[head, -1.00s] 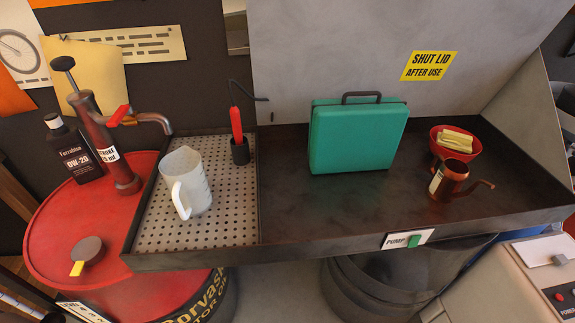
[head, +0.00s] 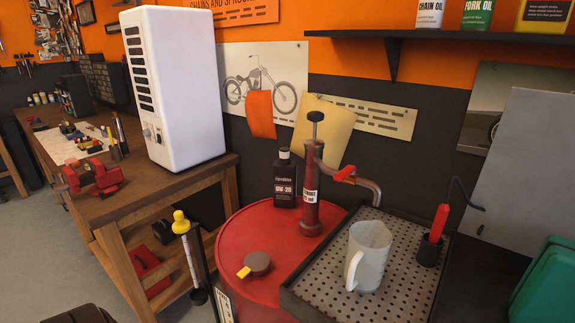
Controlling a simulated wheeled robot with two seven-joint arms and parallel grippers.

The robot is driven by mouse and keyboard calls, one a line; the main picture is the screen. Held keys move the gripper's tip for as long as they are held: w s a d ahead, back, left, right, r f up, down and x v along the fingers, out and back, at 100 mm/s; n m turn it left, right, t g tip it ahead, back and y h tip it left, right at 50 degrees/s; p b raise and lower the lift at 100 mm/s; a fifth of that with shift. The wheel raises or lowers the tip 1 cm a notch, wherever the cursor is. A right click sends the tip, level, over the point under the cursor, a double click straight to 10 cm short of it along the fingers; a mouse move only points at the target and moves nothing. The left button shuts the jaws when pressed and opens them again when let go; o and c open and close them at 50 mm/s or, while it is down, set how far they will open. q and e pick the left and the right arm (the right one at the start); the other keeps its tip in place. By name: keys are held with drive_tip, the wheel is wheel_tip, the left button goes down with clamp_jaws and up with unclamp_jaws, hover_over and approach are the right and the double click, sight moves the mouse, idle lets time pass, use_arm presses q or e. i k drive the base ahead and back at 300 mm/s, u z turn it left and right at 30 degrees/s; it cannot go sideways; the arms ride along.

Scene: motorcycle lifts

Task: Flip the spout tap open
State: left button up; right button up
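The spout tap (head: 345,173) is a red lever on the grey curved spout (head: 369,188). The spout leaves the side of a dark red hand pump (head: 311,188) that stands on a red oil drum (head: 262,232). The spout's end points down near a translucent measuring jug (head: 368,257), which stands on a perforated tray (head: 416,252). I cannot tell from the lever's angle whether the tap is open or shut. Neither of my grippers shows in the head view.
A black oil bottle (head: 286,181) stands behind the pump on the drum. A round cap with a yellow tab (head: 255,265) lies on the drum's front. A red-handled tool (head: 439,224) stands in a black cup at the tray's right. A wooden workbench (head: 140,190) fills the left.

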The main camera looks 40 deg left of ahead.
sight(350, 170)
drive_tip(key=u, duration=3.25)
drive_tip(key=i, duration=2.7)
drive_tip(key=z, duration=3.2)
